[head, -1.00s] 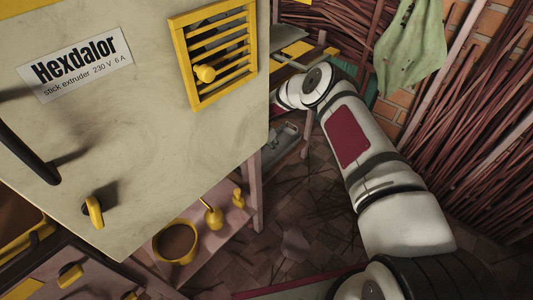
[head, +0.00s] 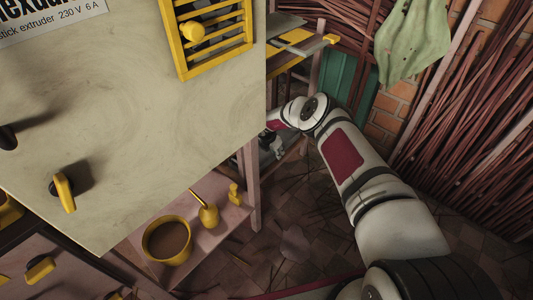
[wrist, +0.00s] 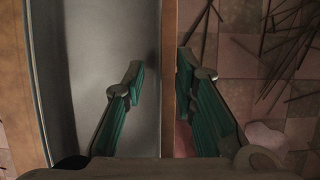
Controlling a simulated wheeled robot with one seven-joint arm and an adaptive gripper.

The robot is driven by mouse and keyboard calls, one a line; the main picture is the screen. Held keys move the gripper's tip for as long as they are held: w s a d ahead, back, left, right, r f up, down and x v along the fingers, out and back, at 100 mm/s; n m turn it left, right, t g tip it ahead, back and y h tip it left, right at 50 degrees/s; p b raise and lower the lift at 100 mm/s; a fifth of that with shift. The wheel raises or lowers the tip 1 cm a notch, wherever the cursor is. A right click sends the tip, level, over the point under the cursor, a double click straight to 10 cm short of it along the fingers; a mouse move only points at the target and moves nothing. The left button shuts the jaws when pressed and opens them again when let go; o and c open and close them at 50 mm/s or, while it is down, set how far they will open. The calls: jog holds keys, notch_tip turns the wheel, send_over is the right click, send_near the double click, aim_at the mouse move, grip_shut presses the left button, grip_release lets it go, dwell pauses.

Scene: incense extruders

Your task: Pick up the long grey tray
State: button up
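The long grey tray (wrist: 85,70) fills the left half of the wrist view and runs away from me, its far end out of frame. My gripper (wrist: 160,68) is open, with green-padded fingers spread apart. The left finger is over the tray's inside, and the right finger is beyond its right side, over the floor. The tray's right rim and a brown wooden edge (wrist: 168,90) lie between them. I cannot tell whether either finger touches the tray. In the head view my arm's end reaches down behind the extruder's corner, where my fingers are not clear.
The pale extruder cabinet (head: 150,130) stands close left of my arm. A yellow bowl (head: 167,241) and a yellow pot (head: 208,215) are on the low shelf beneath. Bundled sticks (head: 465,130) and a green cloth (head: 412,45) are on the right. Stick-littered tiled floor (head: 300,205) lies between.

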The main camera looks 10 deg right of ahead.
jog(key=shift+d+f, duration=0.1)
jog(key=shift+f, duration=0.15)
jog(key=shift+w, duration=0.1)
grip_shut()
jog(key=shift+r, duration=0.2)
